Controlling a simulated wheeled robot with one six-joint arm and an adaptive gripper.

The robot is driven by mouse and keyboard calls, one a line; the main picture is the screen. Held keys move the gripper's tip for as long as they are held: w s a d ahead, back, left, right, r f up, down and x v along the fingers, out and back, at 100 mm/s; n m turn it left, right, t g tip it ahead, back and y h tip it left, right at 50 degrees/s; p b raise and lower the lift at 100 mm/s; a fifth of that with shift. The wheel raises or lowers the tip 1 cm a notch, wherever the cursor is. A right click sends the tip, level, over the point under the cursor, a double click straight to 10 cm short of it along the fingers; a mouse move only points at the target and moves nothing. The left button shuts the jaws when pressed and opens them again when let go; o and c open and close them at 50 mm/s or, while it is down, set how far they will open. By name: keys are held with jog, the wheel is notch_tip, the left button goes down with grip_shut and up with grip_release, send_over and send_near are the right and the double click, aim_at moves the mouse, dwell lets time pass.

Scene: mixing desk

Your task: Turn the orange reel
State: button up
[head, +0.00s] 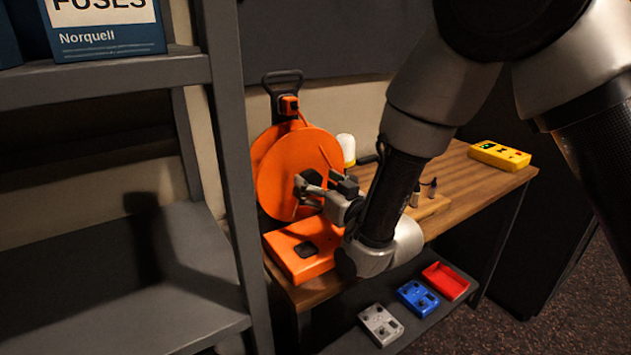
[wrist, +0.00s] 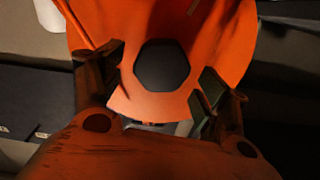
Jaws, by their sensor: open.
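The orange reel (head: 290,165) stands upright on the left end of the wooden desk, with a dark handle frame above it. In the wrist view the reel (wrist: 110,20) fills the upper middle, with a dark hexagonal hub (wrist: 162,65) at its centre. My gripper (head: 315,190) is at the lower right of the reel's face in the head view. In the wrist view my gripper (wrist: 163,95) is open, with one finger on each side below the hub. I cannot tell whether the fingers touch the reel. My gripper hides part of the reel's lower right.
An orange box (head: 290,255) with a dark pad sits on the desk in front of the reel. A white-topped bottle (head: 347,148) and a yellow device (head: 500,155) stand on the desk. A grey shelf (head: 160,280) is at left. Grey, blue and red items lie on a lower shelf.

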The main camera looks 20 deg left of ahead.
jog(key=shift+x, duration=1.1)
jog(key=c, duration=1.4)
jog(key=shift+c, duration=0.2)
